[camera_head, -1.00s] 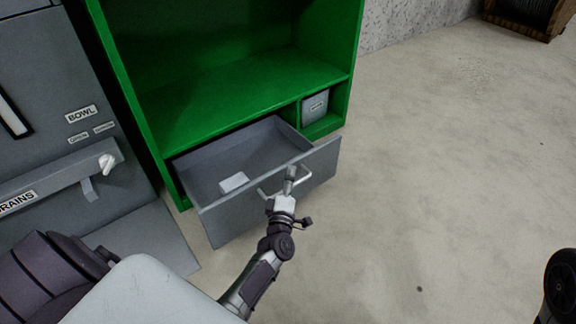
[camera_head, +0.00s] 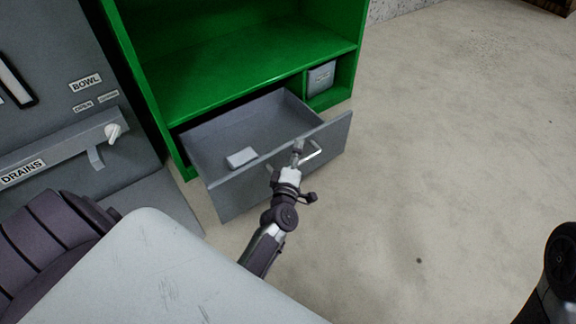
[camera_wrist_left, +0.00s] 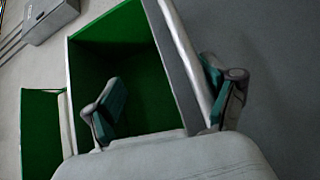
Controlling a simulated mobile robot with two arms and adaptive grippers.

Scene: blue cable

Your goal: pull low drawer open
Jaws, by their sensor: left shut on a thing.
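The low grey drawer (camera_head: 265,180) stands pulled out from the bottom of the green cabinet, its inside visible from above. A small white block (camera_head: 241,157) lies in it. The drawer's metal handle (camera_head: 314,153) is on the front panel, right of the panel's middle. My left gripper (camera_head: 298,153) is at the handle and shut on it, partly covering it. In the left wrist view, a pale bar (camera_wrist_left: 188,60) runs between the fingers of my left gripper (camera_wrist_left: 162,78), close to the right finger. My right gripper is out of view.
The green cabinet (camera_head: 255,75) has an empty upper shelf and a small grey box (camera_head: 321,78) in a lower right compartment. A grey unit with labels (camera_head: 70,130) stands close on the left. The concrete floor (camera_head: 440,170) is open to the right.

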